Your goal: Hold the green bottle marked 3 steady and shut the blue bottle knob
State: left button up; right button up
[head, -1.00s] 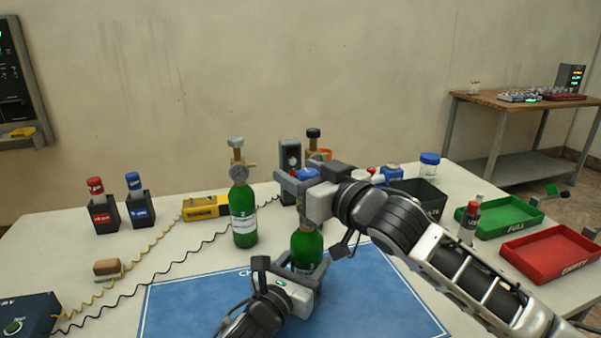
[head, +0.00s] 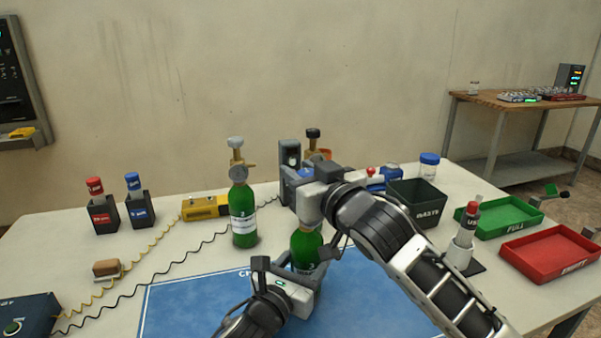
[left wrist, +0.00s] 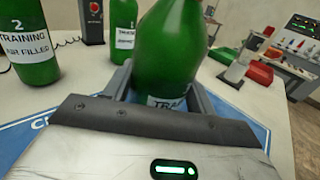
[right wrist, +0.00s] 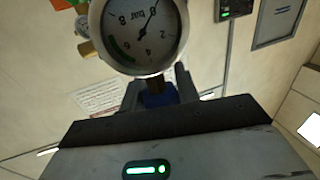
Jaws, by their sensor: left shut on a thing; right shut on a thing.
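A green bottle (head: 306,244) stands upright on the blue mat (head: 200,305). My left gripper (head: 296,270) is shut around its body. In the left wrist view the same bottle (left wrist: 172,45) sits between the fingers, its label partly hidden and its number unreadable. My right gripper (head: 308,190) is at the top of this bottle and hides its valve in the head view. In the right wrist view a blue knob (right wrist: 158,98) lies between the shut fingers, beside a round pressure gauge (right wrist: 142,32).
Another green bottle (head: 243,215) stands close by on the left. Behind are a dark grey device (head: 289,155) and a yellow device (head: 205,207). A dark waste bin (head: 416,201), green tray (head: 508,218) and red tray (head: 552,254) are on the right. The mat's left part is clear.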

jog(key=o, duration=1)
jog(key=shift+c, duration=0.2)
jog(key=shift+s, duration=0.1)
jog(key=v, duration=1.2)
pick_arm(q)
jog(key=o, duration=1.6)
jog(key=shift+c, duration=0.2)
